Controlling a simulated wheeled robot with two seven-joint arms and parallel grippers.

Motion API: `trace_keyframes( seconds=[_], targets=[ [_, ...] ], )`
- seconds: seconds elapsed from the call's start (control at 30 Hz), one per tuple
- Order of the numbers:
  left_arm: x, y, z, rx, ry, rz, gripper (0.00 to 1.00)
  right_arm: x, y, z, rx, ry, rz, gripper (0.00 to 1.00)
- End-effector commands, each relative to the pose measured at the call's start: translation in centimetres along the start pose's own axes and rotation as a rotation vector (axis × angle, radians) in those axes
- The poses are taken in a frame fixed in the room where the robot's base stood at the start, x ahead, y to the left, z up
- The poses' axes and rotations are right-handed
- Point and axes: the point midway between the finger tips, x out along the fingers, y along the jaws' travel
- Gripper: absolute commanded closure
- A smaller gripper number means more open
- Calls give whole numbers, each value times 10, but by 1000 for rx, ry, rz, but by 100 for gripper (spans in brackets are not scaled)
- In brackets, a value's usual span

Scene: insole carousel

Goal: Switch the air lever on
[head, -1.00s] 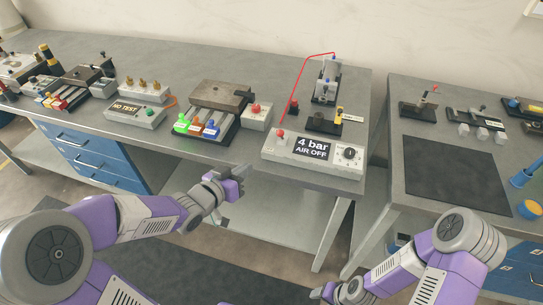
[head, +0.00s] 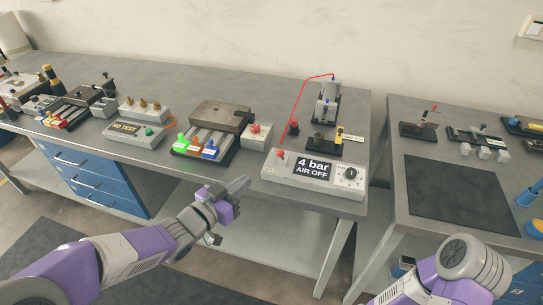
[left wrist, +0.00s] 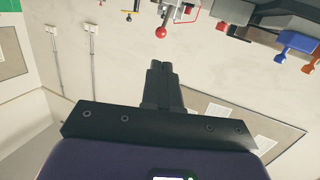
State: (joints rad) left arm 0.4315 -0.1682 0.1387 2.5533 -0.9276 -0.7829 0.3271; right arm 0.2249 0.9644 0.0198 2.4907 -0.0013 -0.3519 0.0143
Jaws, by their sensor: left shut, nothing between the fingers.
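The air panel (head: 313,172) is a light grey box at the front edge of the middle table, with a display reading "4 bar AIR OFF" and a black dial. The air lever (head: 281,156) has a red ball knob and stands up from the panel's left end. In the left wrist view, which looks upside down, a red ball knob (left wrist: 161,32) hangs at the top, just beyond the fingertips and apart from them. My left gripper (head: 240,184) is shut and empty, in front of the table edge and left of the panel. My right gripper is out of view.
Left of the panel are a grey box with a red button (head: 256,136) and a fixture with green, red and blue levers (head: 197,150). Behind the panel stands a small press (head: 327,104) with a red hose. A black mat (head: 462,190) lies on the right table.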

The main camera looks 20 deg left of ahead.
Motion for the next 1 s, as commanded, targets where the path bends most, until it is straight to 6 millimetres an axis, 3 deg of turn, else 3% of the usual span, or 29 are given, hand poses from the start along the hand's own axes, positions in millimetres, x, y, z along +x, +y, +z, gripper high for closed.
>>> trace_keyframes(
  seconds=[0.03, 0.2, 0.7, 1.0],
  targets=[
    [3, 1, -4, -6, -4, 2, 100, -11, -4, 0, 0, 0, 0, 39],
    [16, 0, -3, -4, -4, -5, 100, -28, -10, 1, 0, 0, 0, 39],
    [110, 0, 3, -2, 0, -4, 100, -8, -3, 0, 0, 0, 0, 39],
    [128, -1, 0, 0, 0, -6, 100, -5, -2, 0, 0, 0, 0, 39]
  ],
)
